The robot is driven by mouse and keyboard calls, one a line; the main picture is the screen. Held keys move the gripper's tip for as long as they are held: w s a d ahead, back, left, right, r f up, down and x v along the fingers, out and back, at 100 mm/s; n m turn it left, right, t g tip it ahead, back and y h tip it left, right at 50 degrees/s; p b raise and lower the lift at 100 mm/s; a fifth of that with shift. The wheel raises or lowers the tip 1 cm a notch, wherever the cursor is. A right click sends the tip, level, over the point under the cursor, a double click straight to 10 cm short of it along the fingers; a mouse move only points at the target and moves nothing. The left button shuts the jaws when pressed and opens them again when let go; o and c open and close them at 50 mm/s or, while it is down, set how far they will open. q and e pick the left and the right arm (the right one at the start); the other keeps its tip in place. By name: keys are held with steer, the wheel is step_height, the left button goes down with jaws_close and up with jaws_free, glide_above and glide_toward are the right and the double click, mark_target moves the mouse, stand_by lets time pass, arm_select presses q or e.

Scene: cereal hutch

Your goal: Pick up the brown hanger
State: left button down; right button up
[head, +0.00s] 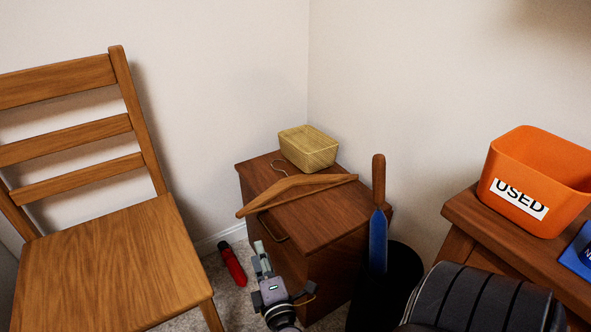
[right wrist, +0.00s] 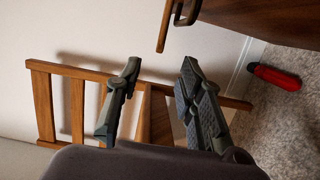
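The brown hanger (head: 318,180) lies on top of a small brown cabinet (head: 330,222); its left end sticks out past the cabinet's front edge, and its thin metal hook points to the back. In the right wrist view, one wooden end of the hanger (right wrist: 165,27) shows at the top, beyond my fingers. My right gripper (head: 263,258) is in front of the cabinet, below and apart from the hanger. The right wrist view shows its two fingers (right wrist: 158,72) spread apart with nothing between them. My left gripper is not in view.
A wooden chair (head: 105,262) is at left, a red object (head: 232,265) on the carpet. A black bin (head: 403,270) holding a blue-bladed tool (head: 378,240) stands right; an orange bin (head: 530,185) sits on another table.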

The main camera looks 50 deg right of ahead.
glide_toward(246, 214)
steer(key=x, duration=0.4)
steer(key=shift+b+x, duration=0.35)
steer(key=shift+x, duration=2.65)
steer(key=shift+f, duration=0.15)
jaws_close()
